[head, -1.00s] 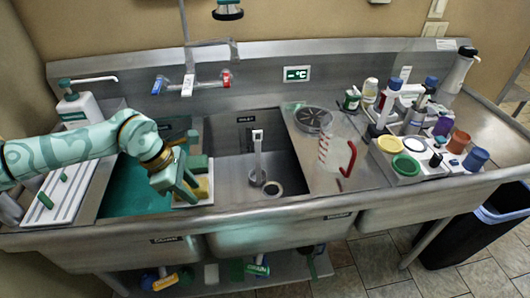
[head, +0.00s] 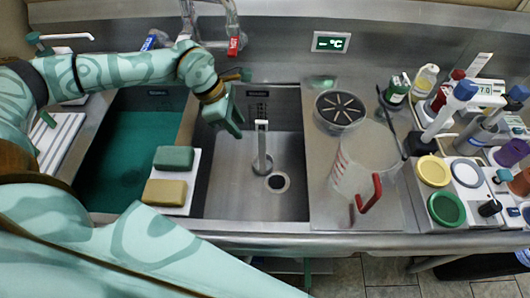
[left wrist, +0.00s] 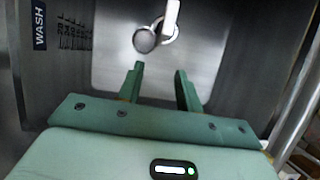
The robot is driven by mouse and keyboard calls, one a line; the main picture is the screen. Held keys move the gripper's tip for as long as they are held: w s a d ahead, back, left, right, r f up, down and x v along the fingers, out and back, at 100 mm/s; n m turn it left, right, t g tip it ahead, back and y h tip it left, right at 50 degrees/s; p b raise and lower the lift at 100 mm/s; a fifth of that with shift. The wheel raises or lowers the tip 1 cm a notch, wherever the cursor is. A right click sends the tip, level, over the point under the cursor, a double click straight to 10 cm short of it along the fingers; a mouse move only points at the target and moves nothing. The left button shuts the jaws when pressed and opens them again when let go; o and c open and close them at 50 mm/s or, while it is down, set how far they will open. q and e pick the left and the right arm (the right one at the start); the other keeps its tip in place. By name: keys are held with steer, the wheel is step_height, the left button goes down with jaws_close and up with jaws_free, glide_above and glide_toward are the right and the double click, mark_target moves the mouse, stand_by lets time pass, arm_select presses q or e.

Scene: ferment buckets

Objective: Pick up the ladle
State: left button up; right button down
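The ladle (head: 262,140) is in the middle sink basin, with its pale handle up and its round bowl low, beside the drain. In the left wrist view the ladle's bowl (left wrist: 145,40) lies beyond the fingertips, and the handle runs to the top edge. My left gripper (head: 238,128) is above the basin, left of the ladle's handle and apart from it. In the left wrist view its two fingers (left wrist: 157,72) are apart with nothing between them. My right gripper is not in view.
A green sponge (head: 174,158) and a tan sponge (head: 165,192) sit on a white board left of the basin. The faucet (head: 215,42) is behind.

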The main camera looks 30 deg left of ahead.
mark_target(263, 144)
arm_select(q)
steer(key=b+x, duration=0.2)
steer(key=x, duration=0.9)
steer(key=shift+w+d+f+b, duration=0.3)
steer(key=shift+w, duration=0.1)
jaws_close()
